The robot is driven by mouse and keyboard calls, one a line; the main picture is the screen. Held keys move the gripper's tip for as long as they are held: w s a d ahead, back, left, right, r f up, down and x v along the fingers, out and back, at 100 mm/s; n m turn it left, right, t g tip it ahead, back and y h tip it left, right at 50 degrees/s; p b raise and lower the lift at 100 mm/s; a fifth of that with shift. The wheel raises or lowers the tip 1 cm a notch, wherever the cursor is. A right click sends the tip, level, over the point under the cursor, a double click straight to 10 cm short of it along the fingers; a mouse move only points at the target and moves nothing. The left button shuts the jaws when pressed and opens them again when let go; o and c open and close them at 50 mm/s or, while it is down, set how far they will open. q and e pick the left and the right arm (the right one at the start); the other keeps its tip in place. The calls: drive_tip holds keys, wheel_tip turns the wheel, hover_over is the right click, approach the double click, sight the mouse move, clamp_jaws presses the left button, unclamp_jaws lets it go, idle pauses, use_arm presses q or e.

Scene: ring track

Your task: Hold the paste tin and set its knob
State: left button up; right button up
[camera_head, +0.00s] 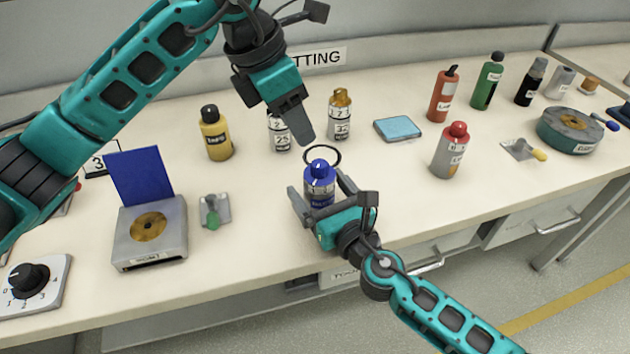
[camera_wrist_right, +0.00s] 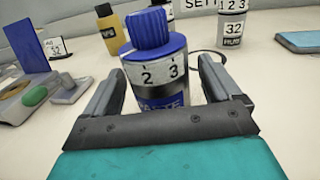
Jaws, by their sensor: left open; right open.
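The paste tin (camera_head: 320,192) is a blue and silver tin with a blue ribbed knob (camera_head: 319,168) on top. It stands upright on the bench near the front edge, partly hidden by my right gripper. In the right wrist view the knob (camera_wrist_right: 149,30) sits above a white dial band (camera_wrist_right: 160,74) showing 2 and 3. My right gripper (camera_head: 321,190) is open, with one finger on each side of the tin; whether they touch it I cannot tell. My left gripper (camera_head: 306,140) is open and empty, above and behind the tin, pointing down.
A black ring (camera_head: 338,149) lies on the bench just behind the tin. Two silver tins (camera_head: 340,115) stand further back, with a yellow bottle (camera_head: 215,135) to their left. A red-capped tin (camera_head: 449,152) and a blue pad (camera_head: 398,128) are to the right. A grey box (camera_head: 150,240) stands left.

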sight(320, 164)
drive_tip(key=shift+x, duration=1.1)
drive_tip(key=shift+c, duration=0.4)
drive_tip(key=c, duration=1.1)
use_arm(q)
drive_tip(key=shift+o, duration=1.4)
drive_tip(key=shift+d, duration=0.1)
drive_tip(key=w+d+r+m+g+y, duration=0.2)
drive_tip(key=d+r+m+y, duration=0.15)
drive_tip(key=m, duration=0.65)
wheel_tip(320, 164, down, 13)
drive_tip(key=shift+s+r, duration=0.1)
drive_tip(key=shift+s, duration=0.05)
